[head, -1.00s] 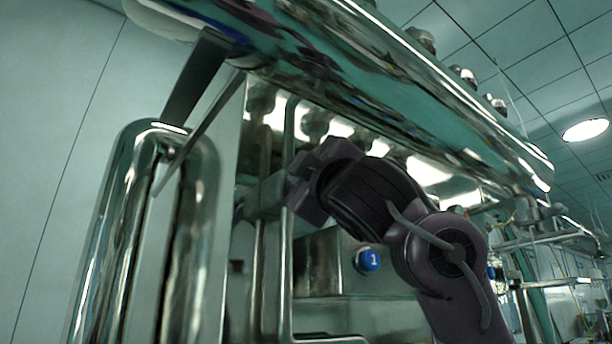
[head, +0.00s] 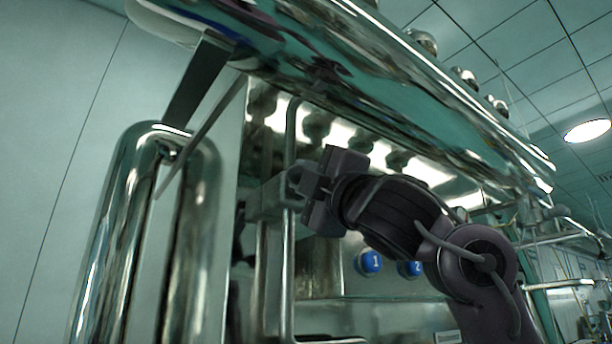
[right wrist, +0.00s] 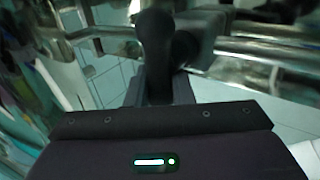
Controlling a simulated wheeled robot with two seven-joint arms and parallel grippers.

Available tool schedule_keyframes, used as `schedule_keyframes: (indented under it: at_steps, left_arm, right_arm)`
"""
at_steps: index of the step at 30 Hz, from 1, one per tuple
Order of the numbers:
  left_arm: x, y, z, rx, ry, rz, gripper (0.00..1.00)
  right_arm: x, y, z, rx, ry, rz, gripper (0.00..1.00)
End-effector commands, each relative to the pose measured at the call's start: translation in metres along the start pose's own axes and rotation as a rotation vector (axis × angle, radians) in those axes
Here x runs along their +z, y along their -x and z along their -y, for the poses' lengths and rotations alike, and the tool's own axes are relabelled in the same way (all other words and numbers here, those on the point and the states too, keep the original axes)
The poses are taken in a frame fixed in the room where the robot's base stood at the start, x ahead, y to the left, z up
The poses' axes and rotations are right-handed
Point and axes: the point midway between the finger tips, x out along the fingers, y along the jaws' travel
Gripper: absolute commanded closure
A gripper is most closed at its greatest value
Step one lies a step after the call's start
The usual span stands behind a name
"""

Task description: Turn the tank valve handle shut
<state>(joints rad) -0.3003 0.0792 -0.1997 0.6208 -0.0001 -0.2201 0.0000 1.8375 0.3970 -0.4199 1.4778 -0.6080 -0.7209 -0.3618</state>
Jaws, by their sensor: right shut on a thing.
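My right gripper (head: 292,188) reaches in from the right in the head view, in front of the shiny metal tank machine. It is shut at a grey fitting beside a vertical pipe. In the right wrist view a dark, round-ended valve handle (right wrist: 155,38) stands at the jaws of my right gripper (right wrist: 160,82), which is shut on it. The handle is hard to make out in the head view, where the gripper hides most of it. My left gripper is not in view.
Blue buttons marked 1 (head: 369,262) and 2 (head: 410,268) sit on the machine front below my right arm. A large polished cylinder (head: 125,240) stands at the left. A shiny overhanging metal body (head: 400,85) crosses above the arm. Pale floor tiles (right wrist: 105,75) show below.

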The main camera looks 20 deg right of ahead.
Motion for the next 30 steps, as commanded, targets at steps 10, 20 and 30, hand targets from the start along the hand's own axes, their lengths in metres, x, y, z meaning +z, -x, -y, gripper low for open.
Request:
schedule_keyframes:
  at_steps: [10,20,30]
  left_arm:
    - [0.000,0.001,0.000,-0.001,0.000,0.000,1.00]
    - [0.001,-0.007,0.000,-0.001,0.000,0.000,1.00]
    - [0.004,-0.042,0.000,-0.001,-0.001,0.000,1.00]
  right_arm:
    - [0.001,0.000,-0.003,0.005,-0.002,0.002,0.60]
    - [0.000,0.009,0.001,0.003,-0.001,0.001,0.60]
    - [0.000,0.065,0.002,0.006,-0.001,0.001,0.60]
